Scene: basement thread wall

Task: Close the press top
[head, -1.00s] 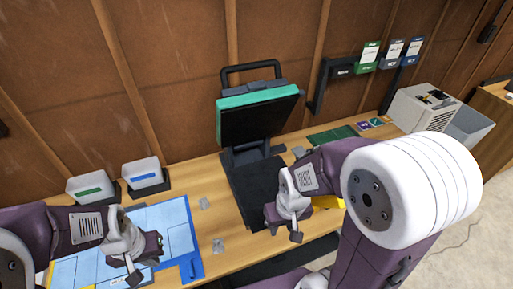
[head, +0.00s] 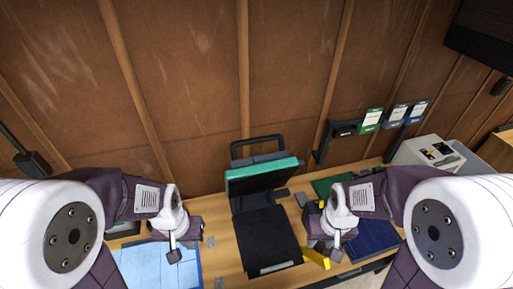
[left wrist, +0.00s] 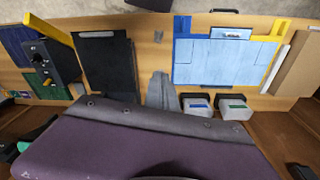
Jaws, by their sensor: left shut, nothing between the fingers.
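The press stands open on the wooden bench. Its green-edged top (head: 262,178) is raised and tilted back, with a black handle (head: 258,144) above it. Its flat black base (head: 267,240) lies in front and also shows in the left wrist view (left wrist: 108,62). My left gripper (head: 173,255) is shut and empty, to the left of the base and apart from the press. In the left wrist view its grey tip (left wrist: 160,84) points beside the base. My right gripper (head: 336,252) is to the right of the base; its fingers are too small to read.
A yellow-handled device (left wrist: 52,65) stands right of the press in the head view, near my right gripper. A light-blue board (head: 158,265) lies at the left. Two bins (left wrist: 235,109) stand by it. Holders with cards (head: 372,120) hang on the wall.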

